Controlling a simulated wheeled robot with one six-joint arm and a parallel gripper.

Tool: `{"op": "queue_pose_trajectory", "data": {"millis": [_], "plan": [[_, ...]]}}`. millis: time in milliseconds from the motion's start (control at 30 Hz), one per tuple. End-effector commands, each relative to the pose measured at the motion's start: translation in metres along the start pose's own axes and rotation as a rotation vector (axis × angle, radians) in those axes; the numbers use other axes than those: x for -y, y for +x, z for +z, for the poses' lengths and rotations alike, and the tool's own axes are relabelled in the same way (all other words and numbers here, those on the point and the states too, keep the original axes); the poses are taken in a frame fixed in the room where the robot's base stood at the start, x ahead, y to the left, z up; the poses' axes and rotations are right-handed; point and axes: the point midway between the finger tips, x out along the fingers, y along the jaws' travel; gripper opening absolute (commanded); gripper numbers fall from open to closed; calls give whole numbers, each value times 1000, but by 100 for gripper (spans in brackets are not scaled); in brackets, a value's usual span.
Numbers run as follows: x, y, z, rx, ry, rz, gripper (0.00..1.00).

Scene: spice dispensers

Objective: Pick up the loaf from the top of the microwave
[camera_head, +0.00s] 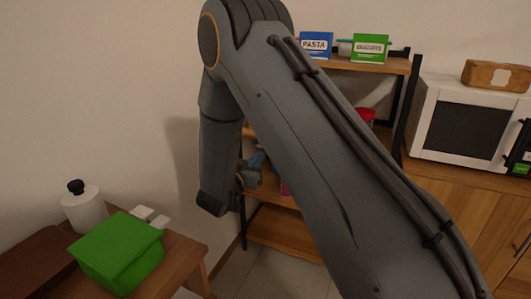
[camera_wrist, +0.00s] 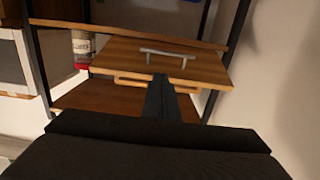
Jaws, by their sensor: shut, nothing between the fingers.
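The loaf (camera_head: 489,76), a brown block with a pale patch on its front, lies on top of the white microwave (camera_head: 421,125) at the right of the head view. The microwave has a dark door window, and part of it also shows at the left edge of the wrist view (camera_wrist: 12,68). The loaf does not show in the wrist view. My gripper (camera_wrist: 168,82) shows there as dark fingers together, shut and empty, in front of a wooden panel with a grey handle (camera_wrist: 168,53). In the head view my arm hides most of the gripper, which is far left of the loaf.
A shelf rack (camera_head: 388,64) holds a blue pasta box (camera_head: 316,45) and a green biscuits box (camera_head: 370,48), left of the microwave. A red-topped jar (camera_wrist: 82,48) stands on it. A low table at left holds a green object (camera_head: 115,255) and a white bottle (camera_head: 83,209).

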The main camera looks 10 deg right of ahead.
Motion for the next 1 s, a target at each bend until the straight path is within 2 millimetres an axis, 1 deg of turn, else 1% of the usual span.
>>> {"op": "queue_pose_trajectory", "data": {"millis": [33, 167, 267, 500, 700, 833, 1000], "plan": [[2, 1, 5, -1, 0, -1, 0], [4, 5, 6, -1, 1, -4, 0], [5, 16, 5, 0, 1, -6, 0], [6, 58, 5, 0, 1, -6, 0], [5, 86, 5, 0, 0, -5, 0], [5, 96, 5, 0, -1, -6, 0], [5, 99, 5, 0, 0, -6, 0]]}}
